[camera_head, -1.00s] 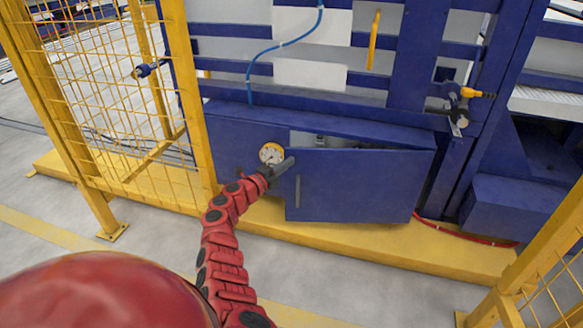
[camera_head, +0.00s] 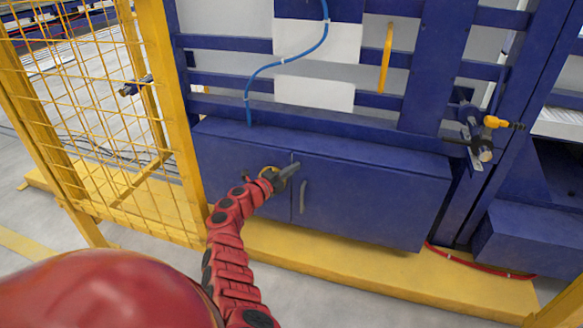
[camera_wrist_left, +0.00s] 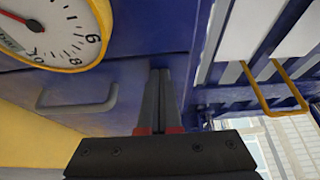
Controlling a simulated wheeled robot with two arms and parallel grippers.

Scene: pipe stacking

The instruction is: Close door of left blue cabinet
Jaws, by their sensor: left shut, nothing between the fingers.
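The blue cabinet (camera_head: 235,147) stands low on a yellow platform. Its door (camera_head: 370,205), with a grey vertical handle (camera_head: 302,197) near its left edge, now lies about flush with the front, and no opening shows above it. My left gripper (camera_head: 292,168) is shut and empty at the door's upper left edge, by the seam; whether it touches is unclear. In the left wrist view the shut fingers (camera_wrist_left: 159,85) point along the blue surface, with the handle (camera_wrist_left: 78,98) beside them. A round yellow-rimmed gauge (camera_wrist_left: 58,30) is close by, mostly hidden behind the gripper in the head view. My right gripper is not in view.
A yellow mesh fence (camera_head: 90,100) stands at the left. A blue hose (camera_head: 285,62) hangs above the cabinet, and a red hose (camera_head: 475,263) lies on the platform (camera_head: 330,262) at right. Grey floor is clear in front.

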